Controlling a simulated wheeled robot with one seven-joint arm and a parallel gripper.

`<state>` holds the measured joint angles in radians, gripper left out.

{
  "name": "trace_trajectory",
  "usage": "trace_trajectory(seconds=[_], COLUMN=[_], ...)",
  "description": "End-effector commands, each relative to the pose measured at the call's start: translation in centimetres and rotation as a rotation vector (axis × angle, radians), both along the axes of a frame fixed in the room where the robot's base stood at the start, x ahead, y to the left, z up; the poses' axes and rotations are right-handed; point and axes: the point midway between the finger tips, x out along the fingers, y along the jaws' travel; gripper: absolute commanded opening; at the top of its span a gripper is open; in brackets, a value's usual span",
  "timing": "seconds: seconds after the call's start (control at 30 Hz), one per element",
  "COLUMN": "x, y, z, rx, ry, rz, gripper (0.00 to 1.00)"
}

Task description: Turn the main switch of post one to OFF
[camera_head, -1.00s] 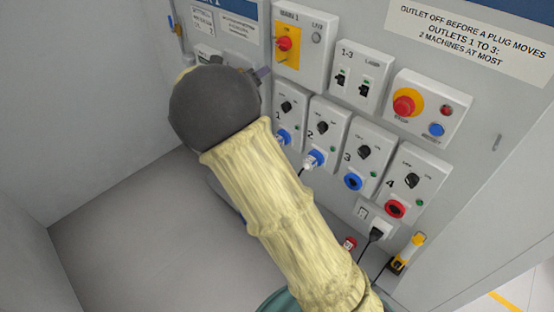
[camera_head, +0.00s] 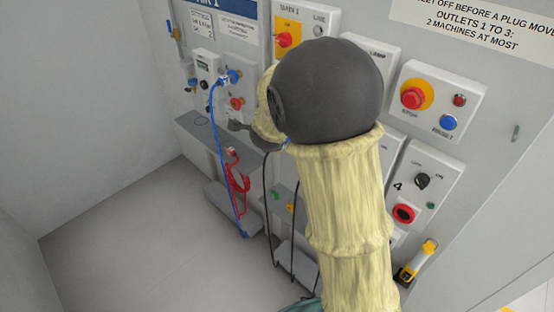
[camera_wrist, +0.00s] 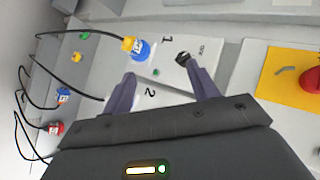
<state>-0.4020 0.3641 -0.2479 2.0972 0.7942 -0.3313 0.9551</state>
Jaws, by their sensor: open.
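The main switch (camera_head: 284,40) is a red knob on a yellow plate, on the white box marked MAIN 1 in the head view. Its position marks are too small to read. In the wrist view its yellow plate (camera_wrist: 275,72) is at the right, with the red knob (camera_wrist: 311,82) cut by the picture edge. My gripper (camera_wrist: 162,82) is open and empty in front of outlet boxes 1 and 2. Its right finger is close to the black knob (camera_wrist: 183,57) of outlet 1; contact cannot be told. The switch lies right of both fingers. In the head view my arm hides most of the gripper.
A yellow-and-blue plug (camera_wrist: 137,47) sits in outlet 1. The red stop button (camera_head: 412,97) and outlet 4 (camera_head: 422,181) are right of my arm. Black cables hang below.

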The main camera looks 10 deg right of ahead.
Motion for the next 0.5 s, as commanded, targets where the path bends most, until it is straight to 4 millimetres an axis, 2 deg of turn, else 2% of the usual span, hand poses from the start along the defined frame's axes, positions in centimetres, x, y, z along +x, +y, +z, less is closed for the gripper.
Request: trace_trajectory(seconds=[0.1, 0.5], x=[-1.5, -5.8], y=[-0.3, -0.6], z=[-1.6, -4.8], rx=[-0.062, -0.229], ry=[0.06, 0.21], rz=[0.088, 0.34], gripper=[0.59, 0.59])
